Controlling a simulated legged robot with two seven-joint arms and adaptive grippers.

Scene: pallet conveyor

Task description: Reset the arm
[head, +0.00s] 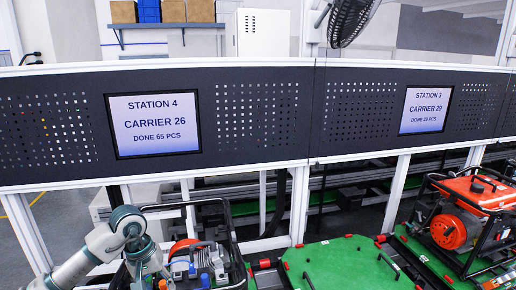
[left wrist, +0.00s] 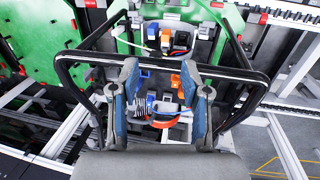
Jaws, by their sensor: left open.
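My left arm comes in from the lower left in the head view and bends down beside a black-framed machine (head: 205,262) at the bottom edge. In the left wrist view my left gripper (left wrist: 160,92) is open, with its two fingers apart. The black tube frame (left wrist: 85,58) of the machine surrounds the fingers in that view. Blue, orange and white parts show between and beyond the fingers. I cannot tell whether the fingers touch the frame. My right gripper is not in view.
A green pallet (head: 340,265) lies bare on the conveyor in the head view. A red and black generator (head: 470,222) stands on the right. A dark perforated panel with a Station 4 screen (head: 154,124) and a Station 3 screen (head: 426,110) runs behind. Its posts stand close to my arm.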

